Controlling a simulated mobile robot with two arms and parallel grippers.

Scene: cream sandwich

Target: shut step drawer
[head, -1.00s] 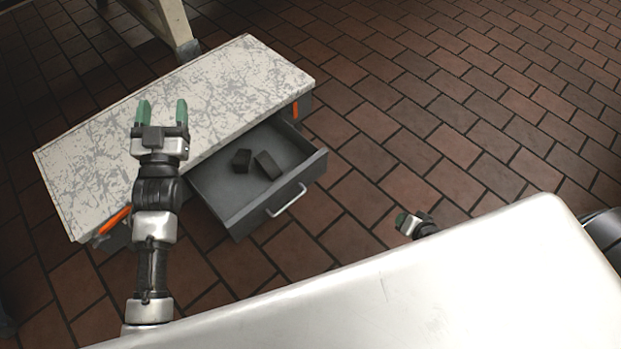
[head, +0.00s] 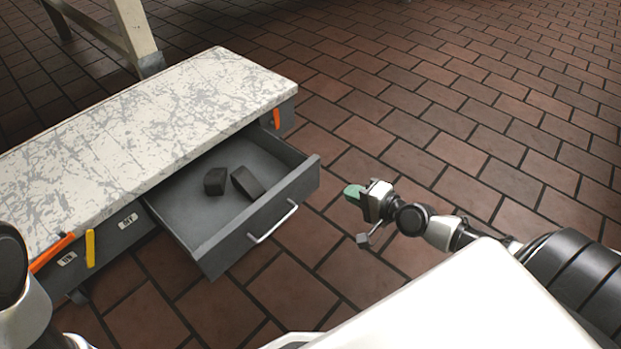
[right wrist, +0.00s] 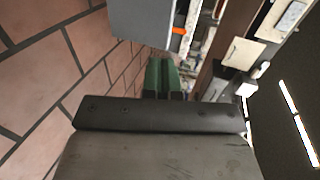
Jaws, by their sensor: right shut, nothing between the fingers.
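The step (head: 150,120) is a low grey unit with a worn white top. Its grey drawer (head: 205,262) is pulled out toward me, with a silver handle (head: 272,222) on its front. Two dark blocks lie inside, one on the left (head: 215,181) and one on the right (head: 247,183). My right gripper (head: 352,192) is shut and empty, in the air to the right of the drawer front and apart from it. Its green fingers (right wrist: 162,76) also show together in the right wrist view. Part of my left arm shows at the lower left, but its gripper is out of view.
Brick-tiled floor (head: 440,130) is clear to the right of and behind the drawer. A wooden leg (head: 135,35) of some furniture stands behind the step. Orange and yellow strips mark the step's front.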

